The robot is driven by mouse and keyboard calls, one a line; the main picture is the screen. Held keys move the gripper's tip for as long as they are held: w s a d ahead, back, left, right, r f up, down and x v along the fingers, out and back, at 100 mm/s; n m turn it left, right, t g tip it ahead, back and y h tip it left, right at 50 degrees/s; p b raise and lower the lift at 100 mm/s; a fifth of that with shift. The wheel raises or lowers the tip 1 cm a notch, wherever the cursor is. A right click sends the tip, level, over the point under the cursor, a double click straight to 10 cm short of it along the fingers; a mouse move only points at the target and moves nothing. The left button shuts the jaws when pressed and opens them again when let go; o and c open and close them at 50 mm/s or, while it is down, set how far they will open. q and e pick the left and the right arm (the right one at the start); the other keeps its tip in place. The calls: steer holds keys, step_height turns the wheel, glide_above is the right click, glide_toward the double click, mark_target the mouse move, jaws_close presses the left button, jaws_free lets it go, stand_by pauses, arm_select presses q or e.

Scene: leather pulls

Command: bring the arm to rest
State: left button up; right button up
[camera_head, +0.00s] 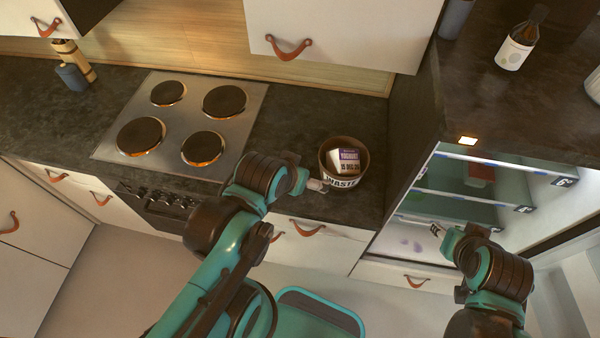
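My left arm comes in from the lower left, and its gripper (318,186) is at the front left rim of a waste bin (341,181) on the dark counter. I cannot tell whether it touches the bin, and its fingers are too small to read. A white yoghurt carton (345,160) with a purple label sits tilted inside the bin, apart from the gripper. My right arm comes in from the lower right. Its gripper (437,229) is in front of the open fridge (470,180), with its finger opening unclear.
A hob (180,122) with round plates is set into the counter at left. The fridge has shelves and a red item (480,174) inside. A brown bottle (520,40) stands on top at right. Cabinets with leather pulls hang above and line the front below.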

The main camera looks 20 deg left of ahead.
steer(key=shift+w, duration=0.1)
steer(key=shift+f, duration=0.1)
step_height(320, 180, down, 12)
steer(key=b, duration=1.1)
steer(key=shift+r+b, duration=0.2)
steer(key=shift+b, duration=0.2)
